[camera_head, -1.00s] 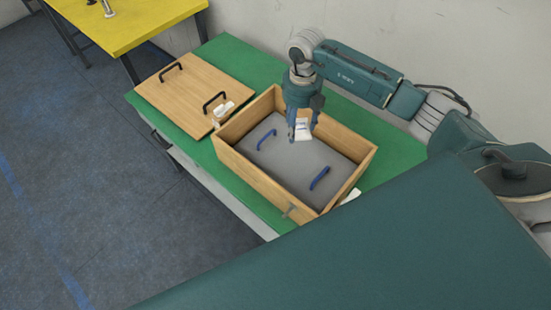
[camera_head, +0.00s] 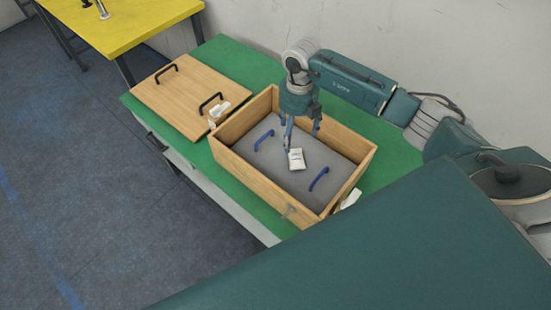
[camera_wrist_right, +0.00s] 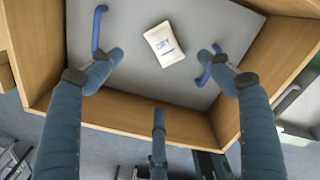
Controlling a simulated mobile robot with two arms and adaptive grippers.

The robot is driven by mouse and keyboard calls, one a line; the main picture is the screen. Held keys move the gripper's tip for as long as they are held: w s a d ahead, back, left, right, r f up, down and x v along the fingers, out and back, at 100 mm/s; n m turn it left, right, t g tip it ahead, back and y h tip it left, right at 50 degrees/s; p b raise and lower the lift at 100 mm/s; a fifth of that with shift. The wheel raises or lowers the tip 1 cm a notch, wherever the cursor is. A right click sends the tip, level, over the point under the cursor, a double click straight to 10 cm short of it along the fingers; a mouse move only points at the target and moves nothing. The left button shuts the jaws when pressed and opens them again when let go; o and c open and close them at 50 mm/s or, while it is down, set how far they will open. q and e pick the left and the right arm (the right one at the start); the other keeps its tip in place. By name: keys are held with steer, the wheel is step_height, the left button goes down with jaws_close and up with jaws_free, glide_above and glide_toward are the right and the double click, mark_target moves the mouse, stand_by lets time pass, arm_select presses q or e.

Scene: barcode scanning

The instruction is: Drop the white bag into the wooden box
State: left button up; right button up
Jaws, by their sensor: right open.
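The white bag (camera_head: 296,159) lies on the grey panel (camera_head: 283,170) inside the wooden box (camera_head: 262,185). In the right wrist view the bag (camera_wrist_right: 164,45) shows blue print and lies apart from the fingers. My right gripper (camera_head: 302,132) is above the box, pointing down. In the right wrist view its fingers (camera_wrist_right: 160,75) are spread wide with nothing between them. My left gripper is in neither view.
The panel has two blue handles (camera_head: 319,179). A wooden lid (camera_head: 180,100) with two black handles lies on the green table (camera_head: 245,65) left of the box. White pieces sit beside the box at both ends. A yellow table (camera_head: 120,25) stands at the back left.

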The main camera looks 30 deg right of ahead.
step_height(320, 180, up, 12)
stand_by(0.5)
stand_by(0.3)
